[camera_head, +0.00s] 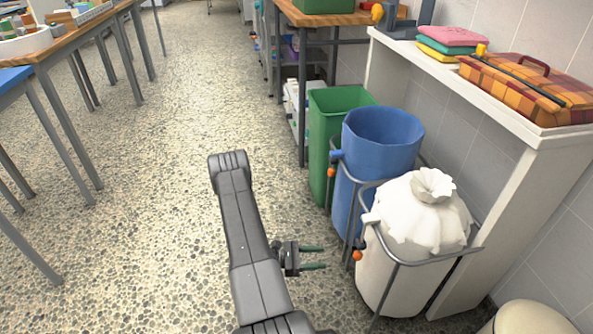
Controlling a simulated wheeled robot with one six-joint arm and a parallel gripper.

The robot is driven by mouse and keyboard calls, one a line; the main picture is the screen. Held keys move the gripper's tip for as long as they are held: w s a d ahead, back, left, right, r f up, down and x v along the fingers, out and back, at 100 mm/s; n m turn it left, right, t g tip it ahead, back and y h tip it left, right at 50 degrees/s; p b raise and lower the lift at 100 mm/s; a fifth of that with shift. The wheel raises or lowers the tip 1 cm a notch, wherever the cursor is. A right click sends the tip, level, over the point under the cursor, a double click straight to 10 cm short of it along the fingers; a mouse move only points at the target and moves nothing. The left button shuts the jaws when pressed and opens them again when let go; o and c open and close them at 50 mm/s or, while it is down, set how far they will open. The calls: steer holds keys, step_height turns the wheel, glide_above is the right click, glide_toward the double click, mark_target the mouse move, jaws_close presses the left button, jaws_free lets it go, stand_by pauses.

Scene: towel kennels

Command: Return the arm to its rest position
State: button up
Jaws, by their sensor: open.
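My gripper (314,257) shows in the lower middle of the head view, with its two dark green fingers apart and nothing between them. The fingers point right, toward the white bin, and stay a little apart from it in the picture. My dark grey arm rises from the bottom edge, folds at its top and partly hides the link behind it. The speckled floor lies beneath it.
To the right stand a green bin (321,150), a blue bin (366,180) and a white bin (385,285) with a tied white bag (420,222). A white shelf (510,135) holds folded towels (450,37) and a plaid case (530,85). Tables (62,48) line the left; open floor (130,200) lies between.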

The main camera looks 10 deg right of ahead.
mark_target(357, 255)
steer(key=d+b, duration=0.1)
steer(key=d, duration=0.3)
steer(key=d+b, duration=0.1)
steer(key=d, duration=0.4)
steer(key=s+d+b, duration=0.1)
steer(key=d, duration=0.4)
steer(key=shift+r, duration=0.1)
steer(key=shift+a, duration=0.15)
